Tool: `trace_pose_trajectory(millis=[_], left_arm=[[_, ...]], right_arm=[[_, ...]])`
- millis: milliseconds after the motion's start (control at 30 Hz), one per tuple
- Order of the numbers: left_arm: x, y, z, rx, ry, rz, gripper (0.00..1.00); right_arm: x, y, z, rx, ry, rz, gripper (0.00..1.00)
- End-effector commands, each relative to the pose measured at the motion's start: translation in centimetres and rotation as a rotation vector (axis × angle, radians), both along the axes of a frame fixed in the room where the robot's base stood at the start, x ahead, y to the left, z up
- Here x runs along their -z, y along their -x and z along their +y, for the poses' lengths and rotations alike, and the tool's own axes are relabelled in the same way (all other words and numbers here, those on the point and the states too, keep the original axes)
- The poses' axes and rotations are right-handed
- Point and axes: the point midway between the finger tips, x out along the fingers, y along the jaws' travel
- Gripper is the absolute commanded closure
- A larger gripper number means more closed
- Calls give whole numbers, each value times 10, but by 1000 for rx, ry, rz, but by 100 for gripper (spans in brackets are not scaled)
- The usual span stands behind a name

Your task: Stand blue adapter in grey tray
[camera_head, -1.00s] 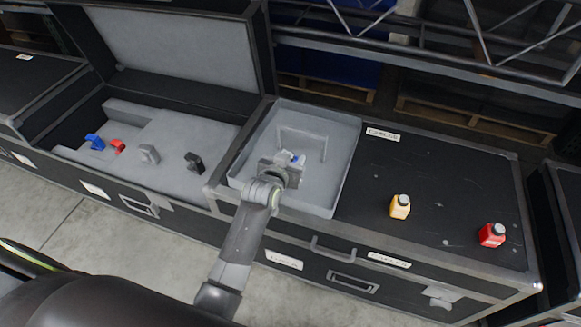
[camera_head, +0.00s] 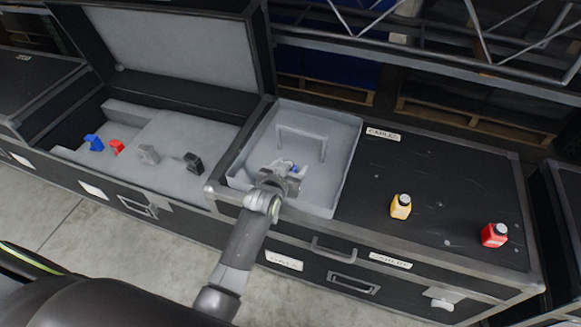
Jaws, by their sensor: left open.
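The grey tray (camera_head: 345,175) is a shallow open box on the black case, with a grey upright frame (camera_head: 302,131) inside it. My left gripper (camera_head: 287,172) is over the near left part of the tray, with its jaws open. Another blue piece (camera_head: 94,142) stands at the left in the open case's grey foam. My right gripper is not in view.
The open case's foam (camera_head: 180,130) also holds a red piece (camera_head: 117,147), a grey one (camera_head: 149,154) and a black one (camera_head: 194,163).

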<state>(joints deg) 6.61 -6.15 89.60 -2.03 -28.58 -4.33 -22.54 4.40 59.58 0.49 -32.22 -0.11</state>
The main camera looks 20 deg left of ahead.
Motion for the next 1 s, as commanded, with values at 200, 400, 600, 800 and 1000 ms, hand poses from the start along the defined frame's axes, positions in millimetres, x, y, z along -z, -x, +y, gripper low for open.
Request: trace_pose_trajectory(millis=[200,400,600,800,1000], left_arm=[[-2,0,0,0,0,0,40],[-12,20,1,-2,2,0,40],[-28,56,4,-2,2,1,40],[-41,89,6,-3,2,1,40],[-48,107,7,0,1,0,40]], right_arm=[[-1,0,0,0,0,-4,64],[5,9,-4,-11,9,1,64],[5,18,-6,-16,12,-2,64],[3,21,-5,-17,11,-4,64],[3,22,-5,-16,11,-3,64]])
